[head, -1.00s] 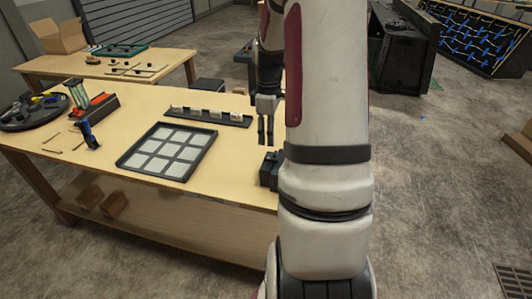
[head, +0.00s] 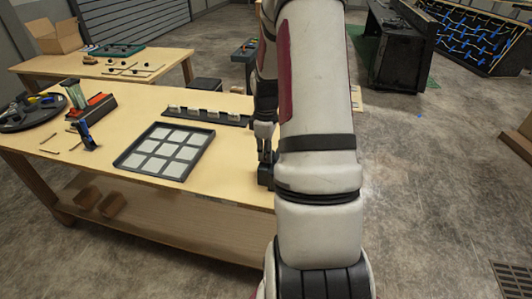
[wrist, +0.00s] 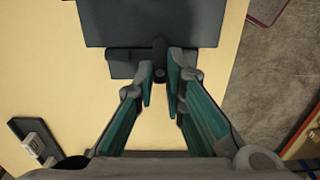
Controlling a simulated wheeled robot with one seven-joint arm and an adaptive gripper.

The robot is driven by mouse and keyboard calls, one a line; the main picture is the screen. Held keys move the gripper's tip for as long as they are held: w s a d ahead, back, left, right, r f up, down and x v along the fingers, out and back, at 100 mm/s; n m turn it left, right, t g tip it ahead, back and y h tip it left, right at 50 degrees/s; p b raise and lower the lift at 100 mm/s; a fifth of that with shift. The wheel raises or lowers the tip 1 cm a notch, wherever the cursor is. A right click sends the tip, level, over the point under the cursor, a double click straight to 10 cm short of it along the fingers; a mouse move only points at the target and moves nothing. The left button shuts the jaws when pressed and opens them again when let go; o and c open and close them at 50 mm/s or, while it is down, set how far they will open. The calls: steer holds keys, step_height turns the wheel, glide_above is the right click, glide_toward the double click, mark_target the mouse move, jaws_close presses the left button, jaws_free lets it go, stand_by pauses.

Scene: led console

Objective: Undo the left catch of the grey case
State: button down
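The dark grey case (wrist: 120,25) fills the top middle of the wrist view, cut off by the frame edge. In the head view it is a small dark block (head: 265,175) at the table's edge, mostly hidden behind my arm. A dark rounded catch-like piece (wrist: 160,47) projects from the case's near side toward me. In the head view my gripper (head: 265,156) points down at the block. I cannot tell whether a second catch exists.
A dark tray with pale squares (head: 165,150) lies left of the case on the table (head: 105,110). A dark strip with several white blocks (head: 205,117) lies behind it. Clamps and a dark round tray (head: 30,115) are at the far left.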

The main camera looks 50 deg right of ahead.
steer(key=shift+m, duration=0.4)
steer(key=m, duration=0.3)
steer(key=shift+m, duration=0.4)
steer(key=m, duration=0.4)
steer(key=m+b, duration=0.1)
steer(key=m, duration=0.4)
steer(key=shift+w+b, duration=0.1)
steer(key=shift+b, duration=0.2)
steer(key=shift+m+b, duration=0.55)
steer(key=shift+m, duration=1.65)
steer(key=c, duration=1.7)
jaws_free()
steer(key=shift+o, duration=0.2)
steer(key=shift+r, duration=0.15)
